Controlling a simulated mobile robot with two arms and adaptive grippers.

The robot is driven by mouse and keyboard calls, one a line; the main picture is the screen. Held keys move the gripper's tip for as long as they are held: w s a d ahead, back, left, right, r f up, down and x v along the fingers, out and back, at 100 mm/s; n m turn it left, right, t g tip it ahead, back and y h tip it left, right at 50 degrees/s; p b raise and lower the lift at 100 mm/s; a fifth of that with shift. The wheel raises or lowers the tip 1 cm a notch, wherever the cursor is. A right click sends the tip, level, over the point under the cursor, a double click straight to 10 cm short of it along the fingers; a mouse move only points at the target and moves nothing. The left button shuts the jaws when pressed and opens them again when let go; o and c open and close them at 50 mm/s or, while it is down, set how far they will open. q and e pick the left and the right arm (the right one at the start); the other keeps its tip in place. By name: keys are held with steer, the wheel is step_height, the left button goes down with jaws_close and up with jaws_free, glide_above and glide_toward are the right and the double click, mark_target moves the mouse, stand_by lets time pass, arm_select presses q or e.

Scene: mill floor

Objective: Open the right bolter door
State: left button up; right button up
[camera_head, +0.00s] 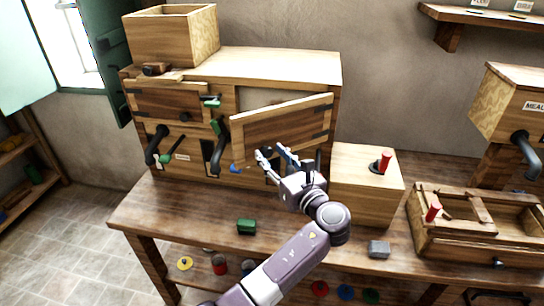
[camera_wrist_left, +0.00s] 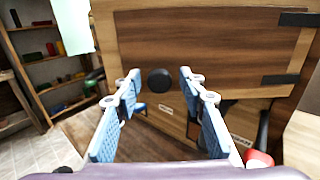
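The right bolter door (camera_head: 285,122) is a wooden panel with dark hinge straps at its right end. It stands partly open, its left edge swung out from the cabinet (camera_head: 290,66), and a pale interior shows above it. In the left wrist view the door (camera_wrist_left: 215,45) fills the upper middle. A round dark knob (camera_wrist_left: 160,80) shows between the spread fingers of my left gripper (camera_wrist_left: 160,82); I cannot tell whether they touch it. In the head view my left gripper (camera_head: 274,158) is just below the door. My right gripper is not in view.
The left bolter door (camera_head: 160,100) looks closed. Dark handles (camera_head: 157,145) stick out of the cabinet front. A wooden box with a red-handled lever (camera_head: 383,163) stands right of my gripper. A green block (camera_head: 246,227) and a grey block (camera_head: 378,249) lie on the bench (camera_head: 180,212).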

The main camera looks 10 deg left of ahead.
arm_select(q)
steer(key=shift+r, duration=0.15)
glide_toward(262, 114)
steer(key=x, duration=0.4)
steer(key=shift+w+a, duration=0.25)
steer(key=shift+w, duration=0.1)
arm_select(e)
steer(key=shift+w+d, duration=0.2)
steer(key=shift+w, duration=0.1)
